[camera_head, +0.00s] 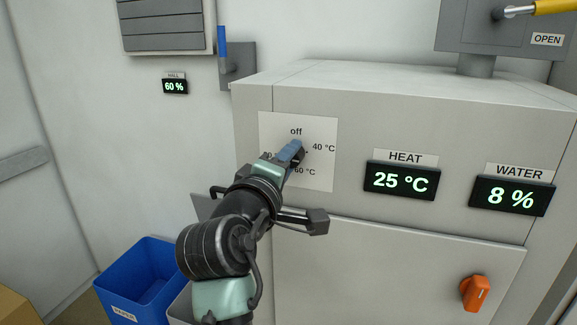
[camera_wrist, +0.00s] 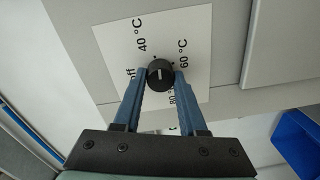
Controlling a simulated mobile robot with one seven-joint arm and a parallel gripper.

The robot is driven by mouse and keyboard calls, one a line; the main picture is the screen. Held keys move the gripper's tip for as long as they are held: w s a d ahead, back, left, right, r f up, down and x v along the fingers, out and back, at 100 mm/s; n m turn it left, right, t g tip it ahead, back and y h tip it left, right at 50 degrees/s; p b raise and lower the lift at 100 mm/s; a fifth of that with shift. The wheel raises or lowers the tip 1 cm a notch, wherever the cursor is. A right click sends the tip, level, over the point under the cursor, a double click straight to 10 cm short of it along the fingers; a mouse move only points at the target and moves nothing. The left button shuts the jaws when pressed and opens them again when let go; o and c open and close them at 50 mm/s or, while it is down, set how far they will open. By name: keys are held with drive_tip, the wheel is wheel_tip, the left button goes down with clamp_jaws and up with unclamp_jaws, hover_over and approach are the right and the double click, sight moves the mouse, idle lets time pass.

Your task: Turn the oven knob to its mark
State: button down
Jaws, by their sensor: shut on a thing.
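The oven knob (camera_wrist: 160,74) is a small round black knob with a short white line on its face. It sits on a white dial plate (camera_head: 321,176) marked off, 40 °C, 60 °C and 80 °C, on the front of a grey oven cabinet. My gripper (camera_wrist: 160,80) is shut on the knob, with one blue finger on each side. In the wrist view the white line runs roughly up and down the picture; which end points to a label I cannot tell. In the head view my fingers hide most of the knob and part of the labels.
The HEAT display (camera_head: 402,180) reads 25 °C and the WATER display (camera_head: 511,195) reads 8 %. An orange handle (camera_head: 475,293) is on the lower panel. A blue bin (camera_head: 143,283) stands at lower left. A blue-handled lever (camera_head: 222,48) is on the wall.

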drive_tip(key=m+b, duration=0.7)
drive_tip(key=m, duration=0.7)
drive_tip(key=m+b, duration=0.7)
drive_tip(key=m, duration=0.8)
drive_tip(key=shift+f+t, duration=0.2)
drive_tip(key=shift+t, duration=0.1)
drive_tip(key=shift+d, duration=0.1)
drive_tip(key=shift+c, duration=2.3)
unclamp_jaws()
drive_tip(key=shift+r, duration=0.1)
